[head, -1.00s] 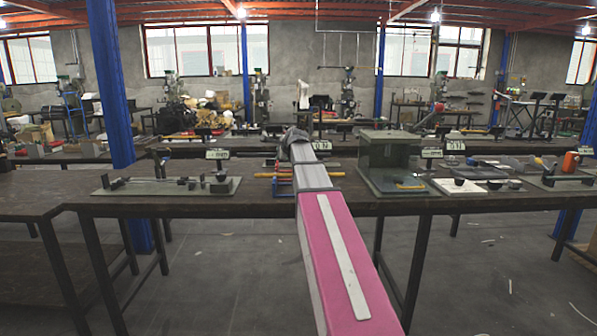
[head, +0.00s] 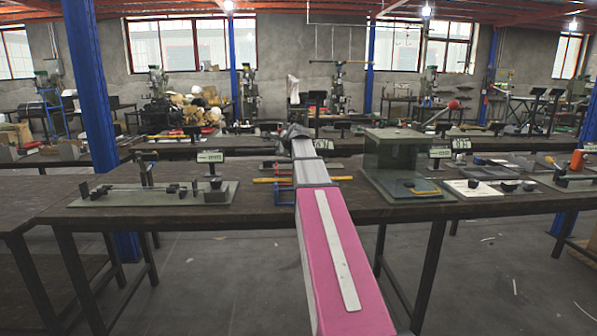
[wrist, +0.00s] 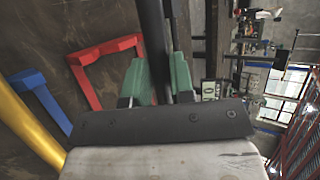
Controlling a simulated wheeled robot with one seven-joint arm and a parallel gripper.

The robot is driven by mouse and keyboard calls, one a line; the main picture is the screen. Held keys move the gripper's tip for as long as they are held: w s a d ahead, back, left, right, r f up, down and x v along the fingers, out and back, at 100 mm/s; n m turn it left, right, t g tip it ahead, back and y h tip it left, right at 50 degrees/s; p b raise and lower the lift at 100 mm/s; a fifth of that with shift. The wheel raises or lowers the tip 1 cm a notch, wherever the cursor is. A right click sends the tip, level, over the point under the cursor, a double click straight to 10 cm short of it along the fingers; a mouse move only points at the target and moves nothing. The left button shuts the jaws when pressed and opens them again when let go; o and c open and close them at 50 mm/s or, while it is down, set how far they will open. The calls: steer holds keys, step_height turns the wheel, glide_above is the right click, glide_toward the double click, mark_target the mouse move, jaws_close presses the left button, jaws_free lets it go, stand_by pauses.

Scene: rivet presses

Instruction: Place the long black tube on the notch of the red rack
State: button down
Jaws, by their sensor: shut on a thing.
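My gripper (wrist: 163,75) shows in the wrist view with its two green fingertips shut on the long black tube (wrist: 153,35). The tube runs up between the fingertips to the top edge of the view. The red rack (wrist: 92,92) is an angular frame on the dark table, left of the fingertips. The tube appears apart from the rack; its height above the table is unclear.
A blue rack (wrist: 42,98) and a yellow tube (wrist: 24,125) lie left of the red rack. In the head view, a glass-sided box (head: 402,165) stands right of my arm and a flat metal fixture (head: 150,195) lies left on the table (head: 350,206).

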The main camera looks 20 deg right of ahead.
steer(key=shift+s+d+f, duration=0.45)
steer(key=shift+d+f, duration=0.8)
steer(key=shift+f, duration=0.25)
steer(key=shift+s+d+f, duration=0.4)
steer(key=shift+d+f, duration=0.9)
steer(key=shift+f, duration=0.15)
steer(key=shift+s+d+f, duration=0.45)
steer(key=shift+d+f, duration=0.8)
steer(key=shift+f, duration=0.25)
steer(key=c, duration=1)
jaws_free()
steer(key=shift+f, duration=0.1)
steer(key=v, duration=1.2)
steer(key=shift+s, duration=0.1)
